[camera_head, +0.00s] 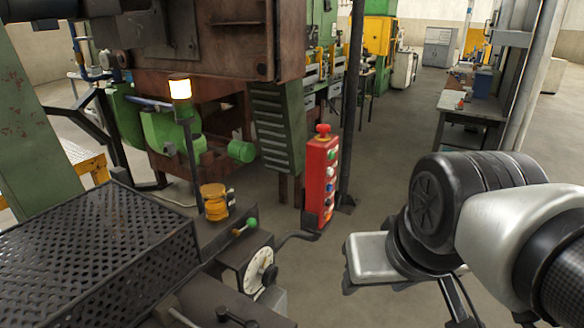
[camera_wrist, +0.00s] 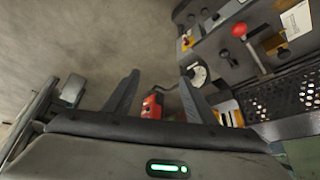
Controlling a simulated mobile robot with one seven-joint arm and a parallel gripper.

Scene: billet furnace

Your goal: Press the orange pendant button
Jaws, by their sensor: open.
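The red pendant box (camera_head: 318,183) stands upright in the middle of the head view, with a red mushroom button on top and a column of small coloured buttons on its front. The buttons are too small for me to single out the orange one with certainty. In the wrist view, a red object that looks like the pendant box (camera_wrist: 152,107) shows between my fingers, some distance beyond them. My gripper (camera_wrist: 160,76) is open and empty, its fingers spread apart. In the head view my arm is at the right, apart from the pendant box, and the fingertips are not clear.
A machine bed with a perforated black plate (camera_head: 85,255) and a white dial (camera_head: 258,268) fills the lower left. A lamp post with a lit lamp (camera_head: 180,89) and a dark vertical post (camera_head: 352,110) stand near the pendant. The floor (camera_head: 385,190) right of the pendant is clear.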

